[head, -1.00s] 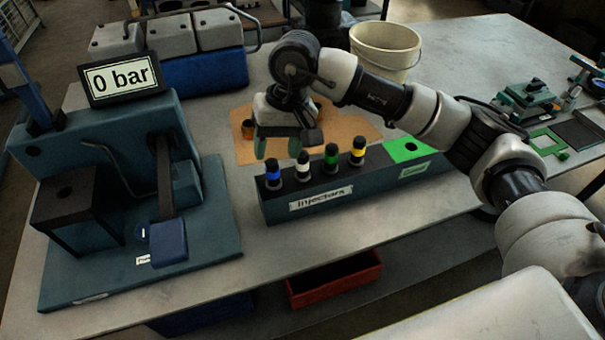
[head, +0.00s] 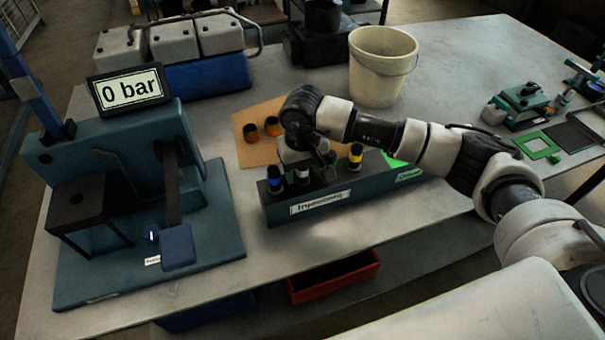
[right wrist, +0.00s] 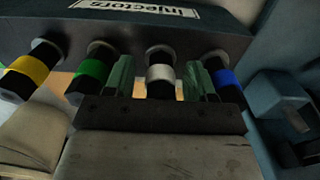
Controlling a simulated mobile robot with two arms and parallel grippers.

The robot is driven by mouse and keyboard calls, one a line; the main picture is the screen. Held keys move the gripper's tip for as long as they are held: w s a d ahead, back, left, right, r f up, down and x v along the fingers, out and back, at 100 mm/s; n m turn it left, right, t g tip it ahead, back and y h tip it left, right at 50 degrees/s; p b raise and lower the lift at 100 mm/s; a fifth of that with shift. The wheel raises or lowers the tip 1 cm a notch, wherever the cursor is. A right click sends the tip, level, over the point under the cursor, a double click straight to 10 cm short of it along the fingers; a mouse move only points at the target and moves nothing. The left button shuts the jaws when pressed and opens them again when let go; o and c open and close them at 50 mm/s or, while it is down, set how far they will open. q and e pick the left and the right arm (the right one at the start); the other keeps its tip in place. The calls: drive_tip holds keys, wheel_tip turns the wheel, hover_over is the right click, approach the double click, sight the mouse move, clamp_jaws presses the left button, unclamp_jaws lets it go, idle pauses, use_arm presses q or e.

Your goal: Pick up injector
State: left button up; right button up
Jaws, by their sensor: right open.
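A teal rack labelled Injectors (head: 345,200) stands on the table with a row of injectors upright in it. In the head view the blue-banded injector (head: 274,181), white-banded injector (head: 302,176) and yellow-banded injector (head: 356,155) show; the green-banded one is hidden behind my gripper. In the right wrist view the row runs yellow, green (right wrist: 91,71), white (right wrist: 160,72), blue (right wrist: 223,77). My right gripper (right wrist: 162,80) is open, its green fingers on either side of the white-banded injector. Contact is not visible. My left gripper is not in view.
A teal test stand (head: 115,165) with a 0 bar display (head: 130,88) stands left of the rack. A cream bucket (head: 380,72) stands further back. A red bin (head: 333,278) sits below the table edge.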

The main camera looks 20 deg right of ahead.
drive_tip(key=shift+f, duration=0.4)
drive_tip(key=shift+c, duration=0.4)
clamp_jaws()
drive_tip(key=shift+r, duration=0.1)
wheel_tip(320, 180, up, 18)
drive_tip(key=b, duration=0.4)
